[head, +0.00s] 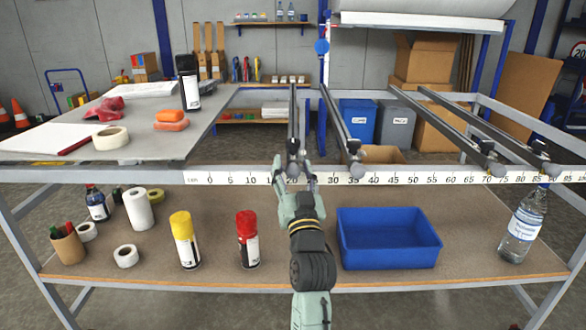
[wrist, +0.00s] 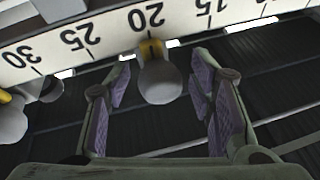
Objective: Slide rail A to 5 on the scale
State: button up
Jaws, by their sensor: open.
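The scale (head: 400,178) is a white strip in cm along the front beam of the frame. Several dark rails run back from it; no letters on them are readable. The leftmost rail (head: 293,118), taken as rail A, stands near 20. Its rounded grey knob (wrist: 159,84) shows in the wrist view with a yellow pointer (wrist: 150,48) by the 20 mark. My gripper (head: 296,181) is at this rail's front end. In the wrist view my gripper (wrist: 163,77) is open, with one finger on each side of the knob and visible gaps.
A second rail (head: 338,115) stands near 35, and its knob (wrist: 12,122) shows in the wrist view. Two more rails stand farther right. The scale left of 20 is clear of rails.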

grip_shut()
dwell(0.6)
jog(key=shift+a, duration=0.1)
